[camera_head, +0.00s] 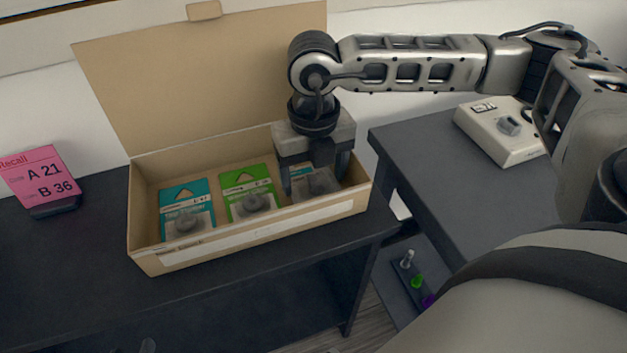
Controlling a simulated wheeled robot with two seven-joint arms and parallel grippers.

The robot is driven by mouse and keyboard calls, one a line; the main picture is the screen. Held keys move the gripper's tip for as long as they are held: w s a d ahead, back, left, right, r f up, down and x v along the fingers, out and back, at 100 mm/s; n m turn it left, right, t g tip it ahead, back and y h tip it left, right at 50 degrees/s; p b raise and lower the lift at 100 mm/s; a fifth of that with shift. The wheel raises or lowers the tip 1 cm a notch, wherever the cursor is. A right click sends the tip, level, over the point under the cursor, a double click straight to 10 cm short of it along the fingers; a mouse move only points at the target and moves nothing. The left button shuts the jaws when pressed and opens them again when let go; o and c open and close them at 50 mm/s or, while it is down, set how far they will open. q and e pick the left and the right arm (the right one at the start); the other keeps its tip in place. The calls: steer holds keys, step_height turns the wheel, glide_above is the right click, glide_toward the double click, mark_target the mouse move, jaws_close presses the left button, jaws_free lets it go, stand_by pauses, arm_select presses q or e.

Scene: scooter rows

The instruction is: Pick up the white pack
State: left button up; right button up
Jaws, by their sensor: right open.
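An open cardboard box (145,208) stands on the dark table, its lid raised at the back. In it are a teal pack (187,195), a green pack (247,184) and, at the right end, a third pack (314,187) with a clear, greyish blister. My right gripper (315,178) points down into the right end of the box over this third pack, its jaws open with a finger to either side. The gripper hides much of that pack, so I cannot tell whether its card is white or whether the fingers touch it. My left gripper is not in view.
A pink sign (41,175) reading "Recall", A 21 and B 36 stands left of the box. A second dark table (440,185) at the right holds a beige device (502,132) with a knob. Small coloured items (417,281) sit low between the tables.

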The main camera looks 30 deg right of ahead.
steer(key=shift+c, duration=0.6)
steer(key=c, duration=0.9)
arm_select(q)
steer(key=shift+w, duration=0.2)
arm_select(e)
steer(key=shift+c, duration=0.2)
steer(key=shift+r, duration=0.15)
